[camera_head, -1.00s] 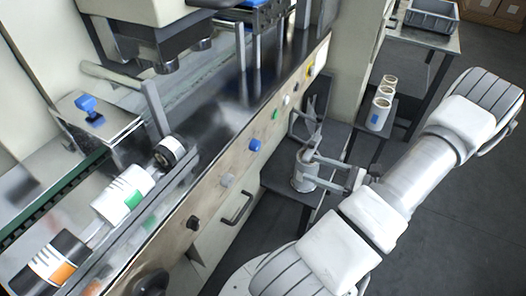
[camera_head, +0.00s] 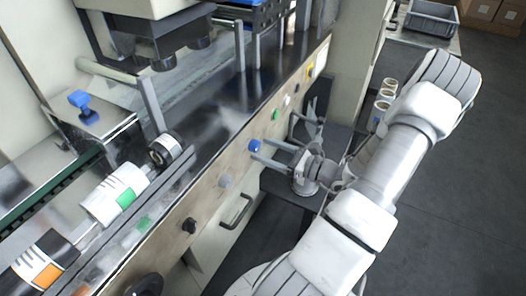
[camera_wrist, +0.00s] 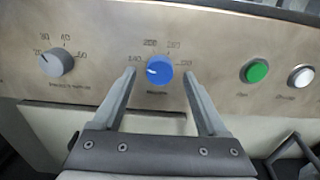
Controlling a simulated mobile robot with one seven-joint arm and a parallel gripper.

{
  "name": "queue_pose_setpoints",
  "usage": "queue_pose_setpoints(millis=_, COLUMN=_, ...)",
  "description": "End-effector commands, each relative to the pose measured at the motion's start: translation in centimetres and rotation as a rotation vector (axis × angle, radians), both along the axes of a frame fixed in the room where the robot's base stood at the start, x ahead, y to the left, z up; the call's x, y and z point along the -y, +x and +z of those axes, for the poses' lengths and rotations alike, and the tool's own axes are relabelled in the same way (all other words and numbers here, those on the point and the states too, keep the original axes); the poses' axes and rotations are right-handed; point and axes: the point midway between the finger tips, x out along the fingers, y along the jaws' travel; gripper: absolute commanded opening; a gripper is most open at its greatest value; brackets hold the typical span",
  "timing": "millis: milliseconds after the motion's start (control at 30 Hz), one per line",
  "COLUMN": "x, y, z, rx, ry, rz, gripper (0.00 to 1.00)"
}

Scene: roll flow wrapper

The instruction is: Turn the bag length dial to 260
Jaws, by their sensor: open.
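The blue dial (camera_wrist: 160,70) sits on the metal front panel in the wrist view, with printed numbers around its upper side that are too blurred to read surely. Its white pointer mark is on the left of its face, toward the leftmost number. My gripper (camera_wrist: 159,76) is open, with one finger on each side of the dial and a gap on both sides. In the head view the blue dial (camera_head: 254,146) is on the machine's front and my gripper (camera_head: 264,150) reaches it from the right, fingertips close to the panel.
A grey dial (camera_wrist: 56,62) is left of the blue one. A green button (camera_wrist: 254,71) and a white button (camera_wrist: 300,76) are to its right. Below the panel is a drawer handle (camera_head: 237,211).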

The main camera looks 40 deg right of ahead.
Motion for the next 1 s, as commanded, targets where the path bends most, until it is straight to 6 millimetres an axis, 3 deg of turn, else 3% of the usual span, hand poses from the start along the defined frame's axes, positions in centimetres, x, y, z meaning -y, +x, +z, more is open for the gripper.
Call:
queue_pose_setpoints(millis=167, x=-0.48, y=1.07, z=-0.01, rx=0.001, ry=0.000, rz=0.000, gripper=0.76)
queue_pose_setpoints(millis=433, x=-0.52, y=1.19, z=0.04, rx=0.000, ry=0.000, rz=0.000, gripper=0.76)
queue_pose_setpoints(millis=867, x=-0.51, y=1.15, z=0.02, rx=0.000, ry=0.000, rz=0.000, gripper=0.00)
queue_pose_setpoints(millis=1000, x=-0.51, y=1.14, z=0.03, rx=0.000, ry=0.001, rz=0.000, gripper=0.00)
